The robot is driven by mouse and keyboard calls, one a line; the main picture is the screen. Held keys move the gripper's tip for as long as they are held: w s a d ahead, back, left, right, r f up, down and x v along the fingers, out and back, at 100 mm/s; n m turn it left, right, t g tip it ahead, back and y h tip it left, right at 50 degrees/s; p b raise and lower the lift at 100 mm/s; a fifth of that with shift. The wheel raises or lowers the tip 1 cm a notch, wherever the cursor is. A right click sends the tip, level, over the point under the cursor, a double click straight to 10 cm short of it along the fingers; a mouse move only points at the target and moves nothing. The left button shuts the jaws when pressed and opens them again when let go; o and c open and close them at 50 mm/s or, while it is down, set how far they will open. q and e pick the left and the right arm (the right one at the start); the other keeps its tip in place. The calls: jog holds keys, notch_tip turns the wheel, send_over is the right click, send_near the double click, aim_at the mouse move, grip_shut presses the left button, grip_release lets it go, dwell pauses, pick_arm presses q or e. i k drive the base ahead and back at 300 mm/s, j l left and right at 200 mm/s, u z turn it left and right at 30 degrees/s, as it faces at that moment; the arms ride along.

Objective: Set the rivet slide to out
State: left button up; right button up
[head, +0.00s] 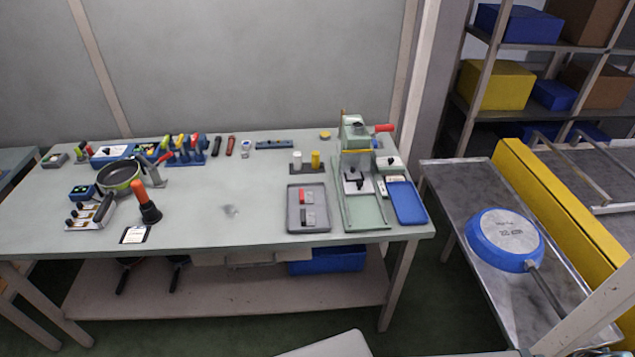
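The rivet press (355,132) stands at the right end of the green-grey table, with a red-ended lever at its top. A long green base (364,214) runs from under the press toward the table's front edge. A pale plate with a black part (353,184), which looks like the rivet slide, sits on this base close to the press head. The front part of the base is bare. I cannot tell exactly how far the slide is in. Neither of my grippers is in view.
A grey tray (307,226) with small red and grey blocks lies left of the press, a blue tray (407,203) right of it. A pan (119,175) sits in a fixture at left. The table's middle is clear.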

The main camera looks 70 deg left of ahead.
aim_at(359, 184)
jog(key=j+u, duration=0.1)
jog(key=u, duration=2.05)
